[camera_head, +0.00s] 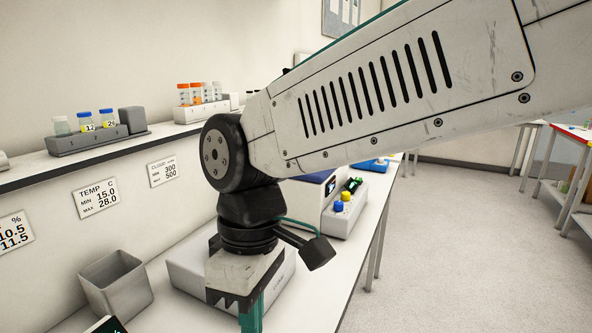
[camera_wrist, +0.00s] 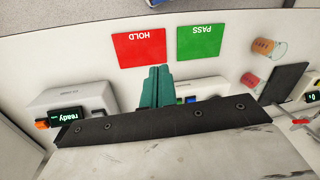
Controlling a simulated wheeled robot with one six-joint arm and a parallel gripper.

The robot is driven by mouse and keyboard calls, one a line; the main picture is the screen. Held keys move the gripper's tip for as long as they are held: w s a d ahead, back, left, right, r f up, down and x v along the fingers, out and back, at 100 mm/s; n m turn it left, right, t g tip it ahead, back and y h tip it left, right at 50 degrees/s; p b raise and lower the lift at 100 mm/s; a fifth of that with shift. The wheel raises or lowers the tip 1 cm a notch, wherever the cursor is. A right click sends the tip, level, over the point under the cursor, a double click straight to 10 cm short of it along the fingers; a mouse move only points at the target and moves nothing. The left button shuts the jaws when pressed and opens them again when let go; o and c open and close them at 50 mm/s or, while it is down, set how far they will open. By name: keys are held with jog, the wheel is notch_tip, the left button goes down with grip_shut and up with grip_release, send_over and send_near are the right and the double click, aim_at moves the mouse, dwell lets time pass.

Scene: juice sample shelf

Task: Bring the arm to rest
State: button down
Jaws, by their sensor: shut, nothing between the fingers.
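My gripper (camera_wrist: 157,74) shows in the wrist view as teal fingers pressed together, with nothing between them. In the head view its teal fingers (camera_head: 251,316) point down at the bottom edge, their tips cut off. It hangs over the bench, in front of a pale grey box-shaped device (camera_head: 188,272). My arm crosses the upper right of the head view and hides part of the bench and room behind it.
A grey open bin (camera_head: 116,284) stands left of my gripper. A shelf (camera_head: 26,178) carries racks of capped sample jars. The wrist view shows a red HOLD card (camera_wrist: 138,48), a green PASS card (camera_wrist: 199,42) and a device reading "ready" (camera_wrist: 68,115). Open floor lies right.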

jog(key=s+d+m+t, duration=0.1)
jog(key=d+m, duration=0.6)
jog(key=d, duration=0.9)
jog(key=s+d+m+t, duration=0.2)
jog(key=d+m, duration=0.6)
jog(key=d, duration=0.9)
jog(key=shift+s+f, duration=0.35)
jog(key=shift+f, duration=0.1)
